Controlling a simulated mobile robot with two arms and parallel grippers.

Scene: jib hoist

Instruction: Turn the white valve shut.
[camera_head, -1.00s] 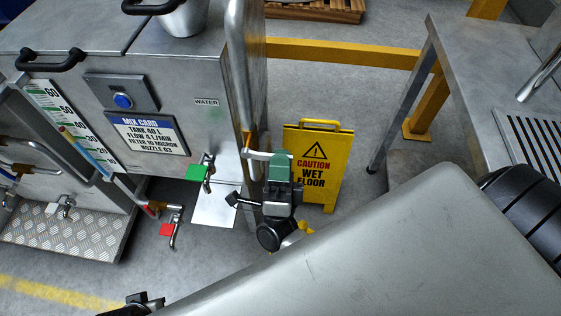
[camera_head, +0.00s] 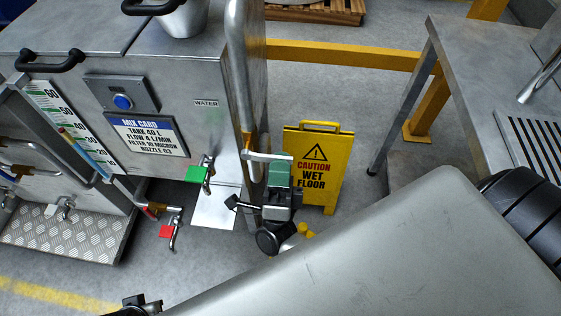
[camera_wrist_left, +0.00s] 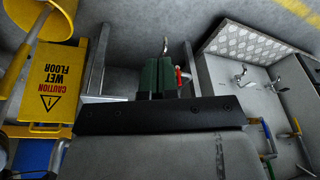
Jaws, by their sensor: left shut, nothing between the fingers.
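The white-tagged valve (camera_head: 65,206) is at the left in the head view, a metal tap above the chequered step; its small white tag is beside it. Taps also show above the step in the left wrist view, one a likely match (camera_wrist_left: 243,77).
A green-tagged tap (camera_head: 204,174) and a red-tagged tap (camera_head: 172,232) are right of the white one. The steel tank (camera_head: 205,75) stands behind. A yellow wet-floor sign (camera_head: 318,170) and a steel table (camera_head: 465,60) are to the right. My grey arm link covers the lower right.

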